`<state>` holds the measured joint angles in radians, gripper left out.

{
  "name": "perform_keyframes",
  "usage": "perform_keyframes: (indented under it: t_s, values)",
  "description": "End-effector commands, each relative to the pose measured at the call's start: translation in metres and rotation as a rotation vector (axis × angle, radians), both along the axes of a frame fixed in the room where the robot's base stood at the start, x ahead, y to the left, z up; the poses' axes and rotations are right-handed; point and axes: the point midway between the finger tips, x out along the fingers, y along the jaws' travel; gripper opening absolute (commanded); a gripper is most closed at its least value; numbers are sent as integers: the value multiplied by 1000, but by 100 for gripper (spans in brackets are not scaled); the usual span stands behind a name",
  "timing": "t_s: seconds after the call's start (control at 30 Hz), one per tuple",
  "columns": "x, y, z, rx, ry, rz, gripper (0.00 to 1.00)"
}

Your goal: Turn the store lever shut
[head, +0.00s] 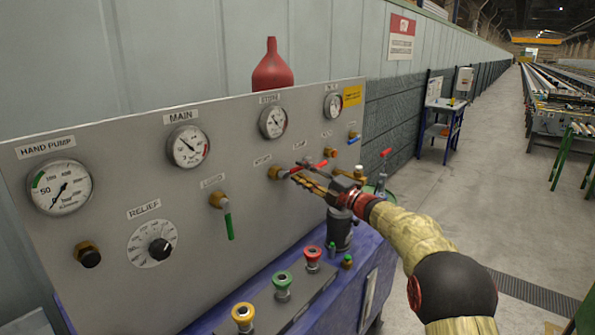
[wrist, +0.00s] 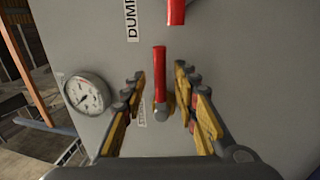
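The store lever (wrist: 160,75) is a red handle on a brass and grey pivot, set on the grey panel. In the wrist view it stands between the two fingers, its handle running up the picture, with a gap on each side. My gripper (wrist: 160,92) is open around it and does not appear to touch it. In the head view my gripper (head: 296,178) is at the panel by the store valve (head: 275,172), and its fingers partly cover the levers there. The store label in the wrist view is partly hidden by a finger.
A second red lever (wrist: 176,10) beside the DUMP label is close beyond the fingertips. A green lever (head: 228,220) hangs down to the left, and a blue one (head: 353,136) is to the right. Colored knobs (head: 283,284) stand on the ledge below.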

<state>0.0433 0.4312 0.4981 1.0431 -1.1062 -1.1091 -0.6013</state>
Motion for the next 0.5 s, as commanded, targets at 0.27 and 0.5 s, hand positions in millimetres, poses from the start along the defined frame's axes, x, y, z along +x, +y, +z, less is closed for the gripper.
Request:
perform_keyframes:
  t_s: [0.27, 0.5]
  values:
    - [-34, -46, -11, 0, 1, -3, 30]
    - [-53, -68, -18, -1, 1, 0, 30]
